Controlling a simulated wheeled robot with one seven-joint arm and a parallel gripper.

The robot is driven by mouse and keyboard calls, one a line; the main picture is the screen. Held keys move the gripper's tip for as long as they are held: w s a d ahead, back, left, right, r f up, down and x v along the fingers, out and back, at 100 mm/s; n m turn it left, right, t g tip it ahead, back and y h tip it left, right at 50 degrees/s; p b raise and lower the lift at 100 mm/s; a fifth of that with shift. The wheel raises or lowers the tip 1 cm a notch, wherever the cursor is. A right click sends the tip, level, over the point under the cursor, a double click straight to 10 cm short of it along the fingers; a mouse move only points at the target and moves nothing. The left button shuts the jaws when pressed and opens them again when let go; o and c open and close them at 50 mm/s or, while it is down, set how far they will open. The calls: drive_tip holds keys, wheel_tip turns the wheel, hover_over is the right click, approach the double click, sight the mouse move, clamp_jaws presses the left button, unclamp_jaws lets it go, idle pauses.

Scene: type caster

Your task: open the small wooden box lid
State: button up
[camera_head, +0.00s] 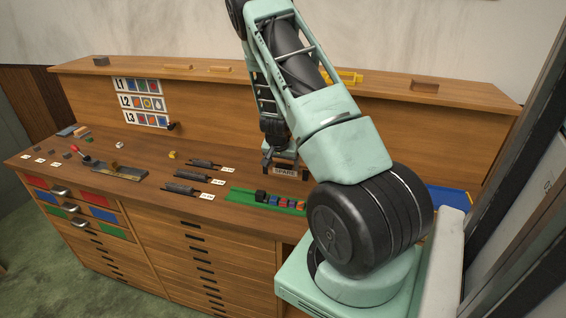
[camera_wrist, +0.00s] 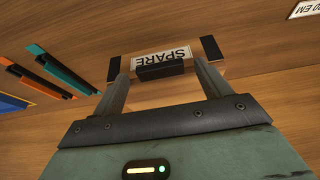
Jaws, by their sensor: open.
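The small wooden box with a white SPARE label (camera_head: 285,171) is on the bench top in the head view, at the foot of the back panel. In the wrist view its SPARE label (camera_wrist: 166,57) shows upside down, with a dark piece beside it. My gripper (camera_wrist: 162,62) is open, with one finger on each side of the labelled part. I cannot tell whether the fingers touch it. The lid's edge cannot be made out clearly, and the box body is mostly hidden.
A green tray (camera_head: 238,194) with several coloured blocks lies in front of the box. Dark tools (camera_head: 193,175) with white tags lie to its left. A blue mat (camera_head: 449,197) is at right. The raised back ledge (camera_head: 300,82) holds small wooden pieces.

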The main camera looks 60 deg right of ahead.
drive_tip(key=c, duration=1.4)
drive_tip(key=shift+d+r+y+p, duration=0.2)
drive_tip(key=shift+r+y+p, duration=0.4)
drive_tip(key=shift+r+p, duration=0.3)
drive_tip(key=r+y+p, duration=0.1)
drive_tip(key=d+r+y+p, duration=0.1)
drive_tip(key=d+r+g+y+p, duration=0.1)
drive_tip(key=shift+w+d+r, duration=0.2)
drive_tip(key=shift+w+r, duration=0.2)
drive_tip(key=d+r+b, duration=0.1)
drive_tip(key=d+r, duration=0.1)
drive_tip(key=w+d+r+b, duration=0.1)
drive_tip(key=d, duration=0.1)
drive_tip(key=shift+w+d+r, duration=0.1)
drive_tip(key=shift+d+r, duration=0.15)
drive_tip(key=shift+r, duration=0.1)
drive_tip(key=shift+w+d+r+b, duration=0.15)
drive_tip(key=shift+d+r, duration=0.05)
drive_tip(key=shift+d, duration=0.4)
drive_tip(key=shift+w+d+r+b, duration=0.15)
drive_tip(key=shift+d, duration=0.45)
